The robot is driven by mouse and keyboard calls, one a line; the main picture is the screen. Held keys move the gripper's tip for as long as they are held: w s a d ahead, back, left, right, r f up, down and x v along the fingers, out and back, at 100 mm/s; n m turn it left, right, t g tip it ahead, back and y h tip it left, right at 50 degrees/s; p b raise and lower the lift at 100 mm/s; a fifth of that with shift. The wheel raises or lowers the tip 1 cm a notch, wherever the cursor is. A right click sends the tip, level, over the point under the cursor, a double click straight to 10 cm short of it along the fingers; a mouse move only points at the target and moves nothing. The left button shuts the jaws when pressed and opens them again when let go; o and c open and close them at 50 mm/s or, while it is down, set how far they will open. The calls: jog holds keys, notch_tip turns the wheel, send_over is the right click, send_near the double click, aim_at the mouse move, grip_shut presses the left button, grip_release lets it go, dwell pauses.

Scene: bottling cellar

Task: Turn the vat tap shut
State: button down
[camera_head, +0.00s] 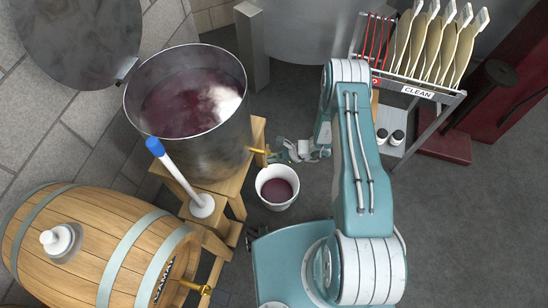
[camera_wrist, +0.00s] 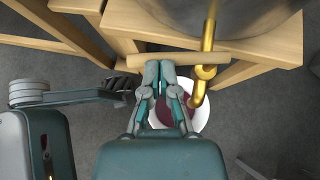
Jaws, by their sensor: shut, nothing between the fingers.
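The steel vat (camera_head: 215,130) of dark red wine stands on a wooden stand. Its brass tap (camera_head: 257,151) juts out low on its right side; the tap's brass spout (camera_wrist: 198,90) hooks down in the wrist view. A pale wooden bar (camera_wrist: 190,59), which looks like the tap's lever, lies crosswise over the brass pipe, mostly to its left. My gripper (camera_wrist: 159,66) is shut and empty, its tips at or very near the bar's left part; I cannot tell whether they touch. A white bucket (camera_head: 270,206) holding red wine stands under the spout. No stream is clearly visible.
A wooden barrel (camera_head: 85,225) with its own brass tap (camera_head: 200,289) lies front left. A white stick with a blue end (camera_head: 175,170) leans by the vat. A rack of paddles (camera_head: 425,85) marked CLEAN stands back right. The floor at right is clear.

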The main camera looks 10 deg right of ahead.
jog(key=shift+s+a, duration=0.1)
jog(key=shift+a, duration=0.65)
jog(key=shift+d, duration=0.1)
jog(key=s+v, duration=0.2)
jog(key=v, duration=1.2)
jog(key=shift+d, duration=0.2)
